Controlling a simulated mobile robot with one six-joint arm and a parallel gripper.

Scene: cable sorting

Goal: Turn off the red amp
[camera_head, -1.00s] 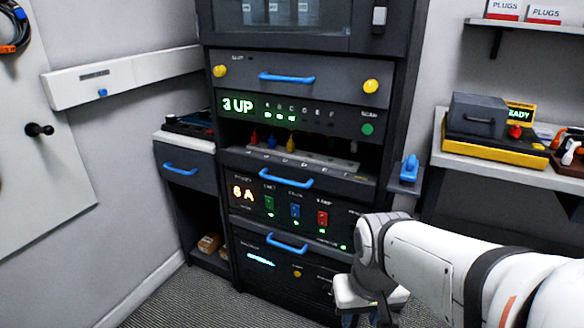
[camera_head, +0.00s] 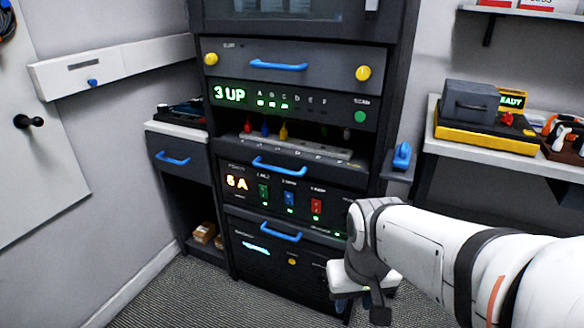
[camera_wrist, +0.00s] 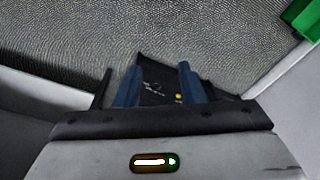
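The red amp switch (camera_head: 316,206) is on the power panel (camera_head: 345,187) of the dark rack, right of a green switch (camera_head: 263,192) and a blue switch (camera_head: 289,198). A small green light glows below each of the three. The panel's display (camera_head: 237,183) reads 6 A. My gripper (camera_head: 359,307) hangs low in front of the rack's lower right corner, below the red switch and apart from it. In the wrist view its two blue fingers (camera_wrist: 158,85) are spread with nothing held between them. The red switch is not recognisable in that view.
Blue drawer handles (camera_head: 287,168) (camera_head: 281,231) stick out above and below the switches. A blue-handled item (camera_head: 401,158) sits on a small ledge right of the rack. A white shelf (camera_head: 430,135) with boxes stands further right. The carpet (camera_head: 180,290) at front left is clear.

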